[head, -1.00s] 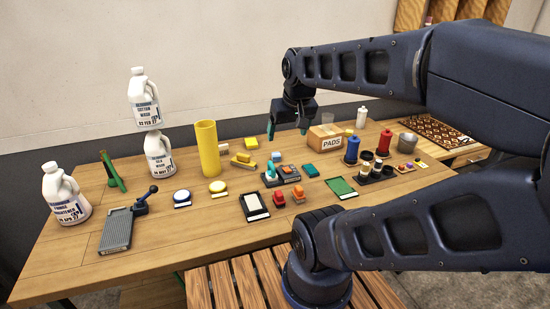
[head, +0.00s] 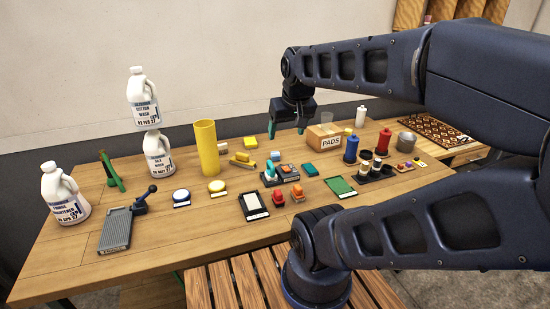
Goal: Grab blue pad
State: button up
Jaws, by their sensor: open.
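My gripper (head: 287,130) is open and empty, pointing down above the back of the table. It is well behind and to the right of the round blue pad, and apart from everything.
A tall yellow cylinder (head: 207,148) and white jugs (head: 159,156) stand behind the round pads. A grey slab (head: 116,230) lies at left. A cardboard box marked PADS (head: 326,138) stands right of my gripper.

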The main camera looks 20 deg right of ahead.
jog(key=n+g+h, duration=0.4)
jog(key=n+g, duration=0.2)
jog(key=n, duration=1)
send_over(274, 153)
jog(key=a, duration=0.4)
notch_tip(274, 153, down, 26)
jog(key=x, duration=0.9)
jog(key=shift+w+d+f, duration=0.3)
jog(key=shift+w+d, duration=0.05)
jog(key=shift+d, duration=0.05)
jog(key=c, duration=1.1)
